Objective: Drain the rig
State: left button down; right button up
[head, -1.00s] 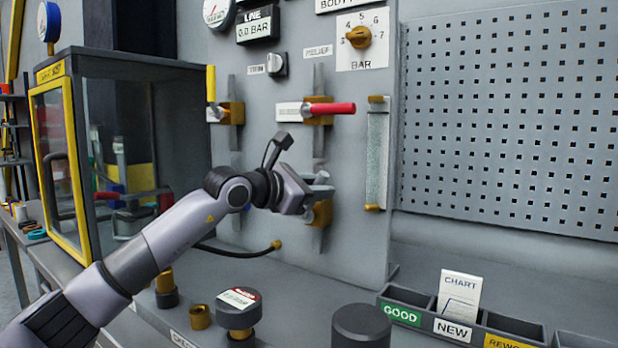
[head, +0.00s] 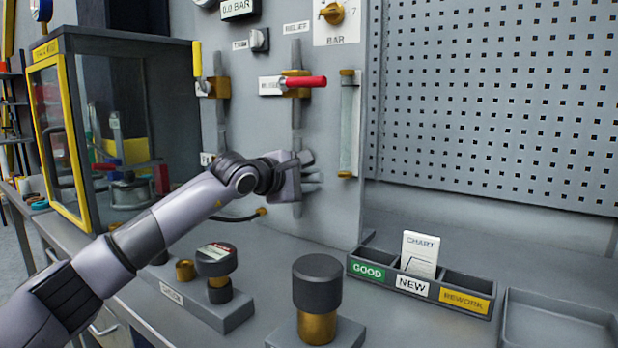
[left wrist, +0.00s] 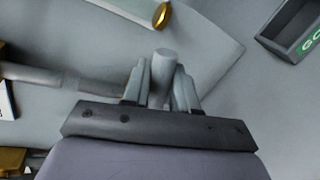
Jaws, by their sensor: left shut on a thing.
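A grey panel (head: 262,130) carries a valve with a red handle (head: 304,82) and one with a yellow handle (head: 197,62), which stands upright. A line readout (head: 238,8) shows 0.0 BAR. My left gripper (head: 310,170) is at the panel, below the red-handled valve, and hides the lower fitting there. In the left wrist view, its fingers are shut on a grey rod-like handle (left wrist: 163,68), with the rounded end showing between them. A grey pipe (left wrist: 65,80) runs to the left of it. My right gripper is not in view.
A clear sight tube (head: 349,125) is right of my gripper. Dark-capped brass parts (head: 317,290) stand on the bench below. A yellow-framed cabinet (head: 110,140) stands left.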

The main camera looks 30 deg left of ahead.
pick_arm(q)
jog(key=shift+d+f+m+y+b, duration=0.2)
jog(key=shift+f+m+y+b, duration=0.4)
jog(key=shift+f+m+b, duration=0.65)
jog(key=shift+f+m, duration=0.2)
jog(key=shift+m, duration=0.05)
jog(key=c, duration=1)
grip_release()
jog(key=shift+s+r, duration=0.1)
jog(key=shift+s, duration=0.05)
jog(key=v, duration=0.7)
